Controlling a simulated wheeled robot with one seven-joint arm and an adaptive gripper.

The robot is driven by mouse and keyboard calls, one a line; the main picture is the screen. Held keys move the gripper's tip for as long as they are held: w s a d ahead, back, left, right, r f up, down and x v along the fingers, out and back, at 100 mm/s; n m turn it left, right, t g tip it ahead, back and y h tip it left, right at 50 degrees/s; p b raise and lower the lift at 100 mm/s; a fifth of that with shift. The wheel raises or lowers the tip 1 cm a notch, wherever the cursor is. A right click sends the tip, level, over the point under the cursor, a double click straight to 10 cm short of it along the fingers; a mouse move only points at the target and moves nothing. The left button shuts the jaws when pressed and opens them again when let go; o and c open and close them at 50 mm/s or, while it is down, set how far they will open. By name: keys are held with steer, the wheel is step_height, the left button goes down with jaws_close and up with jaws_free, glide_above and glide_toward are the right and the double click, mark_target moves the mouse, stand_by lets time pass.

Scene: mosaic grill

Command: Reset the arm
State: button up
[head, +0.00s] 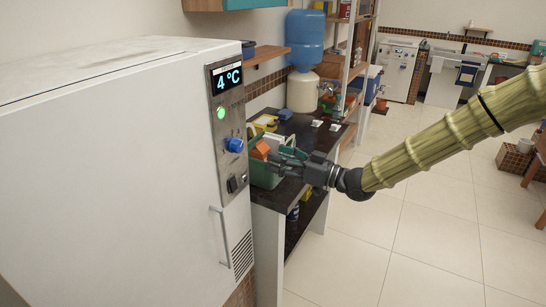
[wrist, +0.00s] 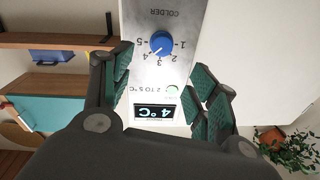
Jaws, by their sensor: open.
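My gripper (head: 276,162) is open and empty at the end of my outstretched arm, to the right of the fridge's control panel (head: 227,105) in the head view. In the wrist view its two padded fingers (wrist: 160,92) frame that panel, which appears upside down. The panel's blue knob (head: 234,145) also shows in the wrist view (wrist: 162,43), between the fingertips and apart from them. The display (head: 227,79) reads 4 °C, and a green light (head: 221,114) is lit.
The white fridge (head: 110,170) fills the left. A dark counter (head: 325,138) with a green bin (head: 262,178) and small items stands behind my gripper. A blue water jug (head: 305,40) stands farther back.

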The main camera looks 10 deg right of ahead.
stand_by(0.4)
steer(key=s+f+m+g+h, duration=0.1)
steer(key=s+f+m+h, duration=0.3)
steer(key=f, duration=0.7)
steer(key=s+d+f+m+g+h, duration=0.1)
steer(key=s+f+h, duration=0.1)
steer(key=s+f, duration=0.75)
steer(key=s+f+m+g+h, duration=0.1)
steer(key=s+f+m+h, duration=0.15)
steer(key=f, duration=1.15)
steer(key=s+d+f+g+h, duration=0.2)
steer(key=s+d+f, duration=0.2)
steer(key=s, duration=0.5)
steer(key=s+d+f+m+g+h, duration=0.1)
steer(key=s+f, duration=0.4)
steer(key=s, duration=0.5)
steer(key=s+d+f+m+g+h+b, duration=0.1)
steer(key=s+d+f+g+h, duration=0.3)
steer(key=s, duration=0.6)
steer(key=d+f, duration=0.1)
steer(key=d, duration=0.1)
steer(key=shift+s+d, duration=0.25)
steer(key=shift+d, duration=0.05)
steer(key=shift+r, duration=0.1)
